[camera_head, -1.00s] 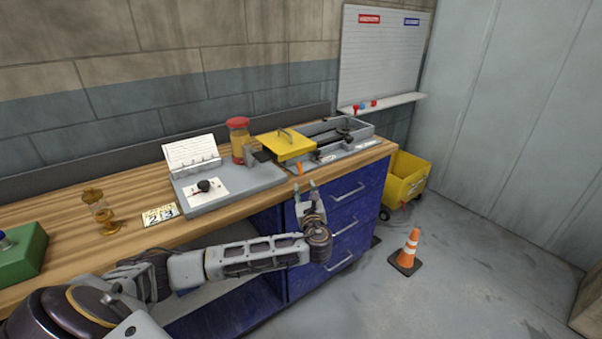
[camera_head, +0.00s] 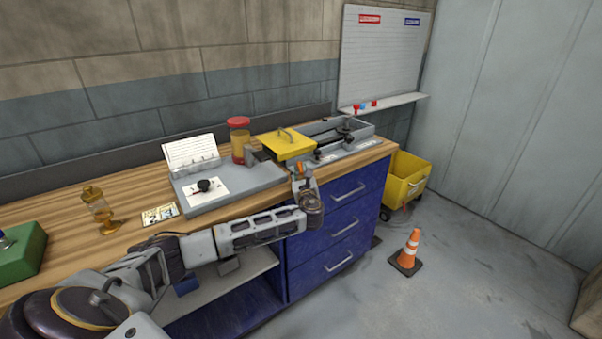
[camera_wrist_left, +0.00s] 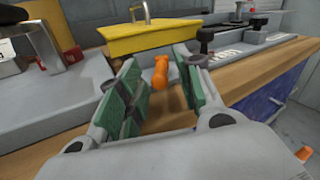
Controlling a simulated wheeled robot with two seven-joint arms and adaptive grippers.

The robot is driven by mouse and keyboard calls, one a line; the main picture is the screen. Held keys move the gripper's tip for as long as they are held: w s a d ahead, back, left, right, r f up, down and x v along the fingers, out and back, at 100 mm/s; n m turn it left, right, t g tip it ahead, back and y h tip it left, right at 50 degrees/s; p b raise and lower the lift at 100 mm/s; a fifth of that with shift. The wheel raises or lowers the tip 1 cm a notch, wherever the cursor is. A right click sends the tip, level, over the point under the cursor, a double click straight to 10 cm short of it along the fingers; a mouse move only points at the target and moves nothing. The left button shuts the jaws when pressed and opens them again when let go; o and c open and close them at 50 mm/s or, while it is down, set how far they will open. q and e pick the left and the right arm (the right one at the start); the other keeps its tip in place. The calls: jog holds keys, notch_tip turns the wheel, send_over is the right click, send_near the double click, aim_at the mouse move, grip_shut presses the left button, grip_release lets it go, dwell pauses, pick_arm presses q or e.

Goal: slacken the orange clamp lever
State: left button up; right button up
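The orange clamp lever (camera_wrist_left: 161,76) is at the front of the grey fixture below the yellow cover (camera_wrist_left: 150,38). In the left wrist view it stands between the two green-padded fingers of my left gripper (camera_wrist_left: 160,92), which is open with gaps beside the lever. In the head view the lever (camera_head: 299,169) is a small orange spot, partly hidden by my left gripper (camera_head: 302,178) at the bench's front edge. The yellow cover (camera_head: 287,145) has a handle on top. My right gripper is not in view.
The grey base plate (camera_head: 250,180) with a card and black knob lies left of the lever. A red-lidded jar (camera_head: 239,140) stands behind. An orange cone (camera_head: 409,249) and yellow cart (camera_head: 405,178) stand on the floor.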

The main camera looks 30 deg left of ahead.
pick_arm(q)
jog(key=shift+x, duration=0.8)
grip_shut()
